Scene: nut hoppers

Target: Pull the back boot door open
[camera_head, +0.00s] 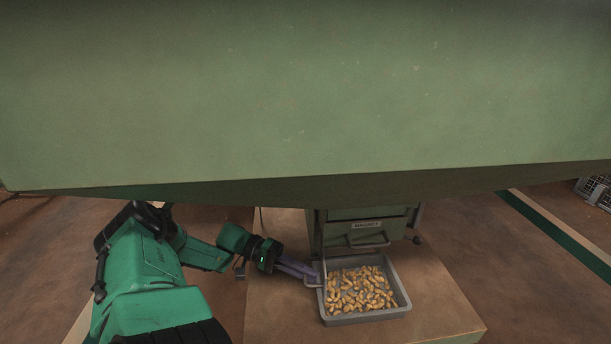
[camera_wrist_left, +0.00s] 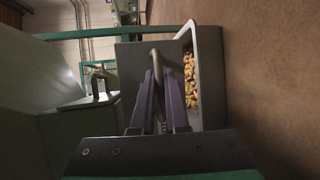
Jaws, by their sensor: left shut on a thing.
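A grey metal tray (camera_head: 367,319) holding tan nuts sits on the floor pad below the hopper; its pale rim and nuts also show in the wrist view (camera_wrist_left: 192,76). My left gripper (camera_head: 316,276) is at the tray's left side. Its purple fingers (camera_wrist_left: 160,92) are shut on a grey loop handle (camera_wrist_left: 156,57) that stands out from a dark grey wall, apparently the tray's side. The green housing (camera_head: 316,236) behind the tray has a front marked MAGNET (camera_head: 367,225). I cannot make out which part is the back boot door. My right gripper is out of view.
The large green hopper (camera_head: 300,95) overhangs the housing and fills the upper head view. Another handle (camera_wrist_left: 98,76) stands on the green housing in the wrist view. Brown floor (camera_head: 470,235) is open to the right, and a wire crate (camera_head: 596,191) stands far right.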

